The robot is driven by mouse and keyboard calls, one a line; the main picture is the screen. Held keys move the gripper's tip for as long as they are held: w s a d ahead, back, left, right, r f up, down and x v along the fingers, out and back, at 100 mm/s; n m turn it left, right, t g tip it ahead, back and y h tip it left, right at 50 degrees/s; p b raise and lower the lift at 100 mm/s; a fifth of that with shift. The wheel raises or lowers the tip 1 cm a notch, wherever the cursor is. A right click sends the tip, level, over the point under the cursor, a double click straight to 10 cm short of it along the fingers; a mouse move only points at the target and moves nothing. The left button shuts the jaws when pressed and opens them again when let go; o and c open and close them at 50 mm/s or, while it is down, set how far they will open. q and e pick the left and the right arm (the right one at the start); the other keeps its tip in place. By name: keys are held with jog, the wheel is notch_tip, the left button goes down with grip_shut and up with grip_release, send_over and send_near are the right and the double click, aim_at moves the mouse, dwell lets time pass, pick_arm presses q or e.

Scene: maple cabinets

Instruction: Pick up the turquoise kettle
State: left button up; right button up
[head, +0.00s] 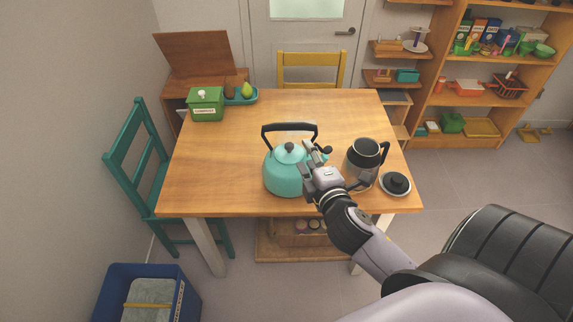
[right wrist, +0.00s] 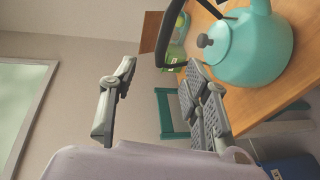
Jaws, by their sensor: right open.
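The turquoise kettle (head: 287,172) stands upright on the wooden table (head: 230,150), with its black handle arched over the lid. My right gripper (head: 308,166) is at the kettle's right side in the head view and hides part of its body and spout. In the right wrist view the kettle (right wrist: 252,50) is at the upper right, outside the jaws. The right gripper's fingers (right wrist: 160,104) are spread apart with nothing between them. Whether a finger touches the kettle I cannot tell. My left gripper is not in view.
A dark-lidded glass and steel jug (head: 362,160) and a black-knobbed lid on a dish (head: 395,184) stand right of my gripper. A green box (head: 206,104) and a tray with a pear (head: 246,92) are at the back left. The table's middle is clear.

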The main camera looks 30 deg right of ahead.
aim_at(294, 129)
jog(key=p+x, duration=0.2)
jog(key=x, duration=0.9)
jog(key=shift+w+d+f, duration=0.1)
jog(key=shift+d+f, duration=0.05)
jog(key=x, duration=0.1)
jog(key=p+x, duration=0.1)
jog(key=x, duration=0.3)
jog(key=shift+d+f+p, duration=0.35)
jog(key=shift+f, duration=0.15)
jog(key=shift+c, duration=0.8)
grip_shut()
jog(key=shift+w+d+r, duration=0.1)
jog(key=shift+r, duration=0.15)
